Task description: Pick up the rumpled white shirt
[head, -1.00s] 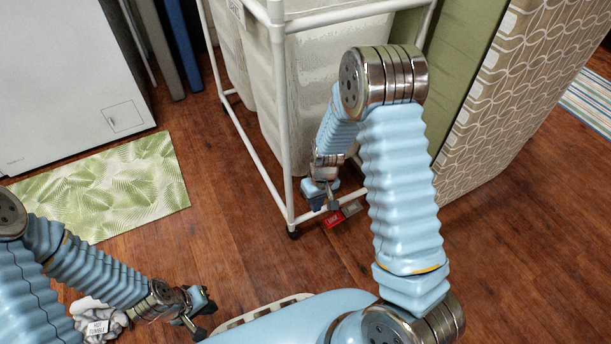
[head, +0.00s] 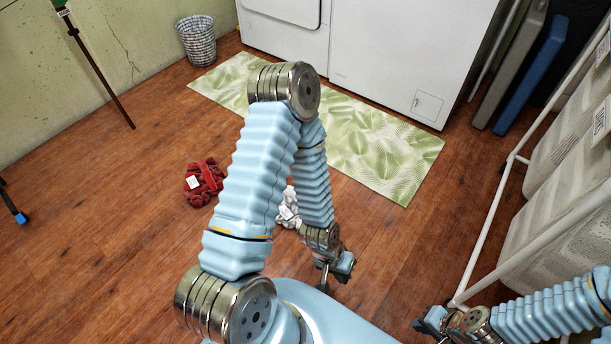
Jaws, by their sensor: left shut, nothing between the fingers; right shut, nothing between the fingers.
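A rumpled white cloth (head: 288,212), which looks like the shirt, lies on the wooden floor near the middle of the head view. My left arm hides part of it. My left gripper (head: 334,276) is shut and empty, lower and to the right of the cloth in the picture and apart from it. My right gripper (head: 428,325) is shut and empty at the bottom right, beside the foot of the white rack.
A rumpled red cloth (head: 203,183) with a white tag lies left of my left arm. A green leaf-patterned mat (head: 385,150) lies before white appliances (head: 400,50). A white-framed hamper rack (head: 490,215) stands at right. Open floor lies at left.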

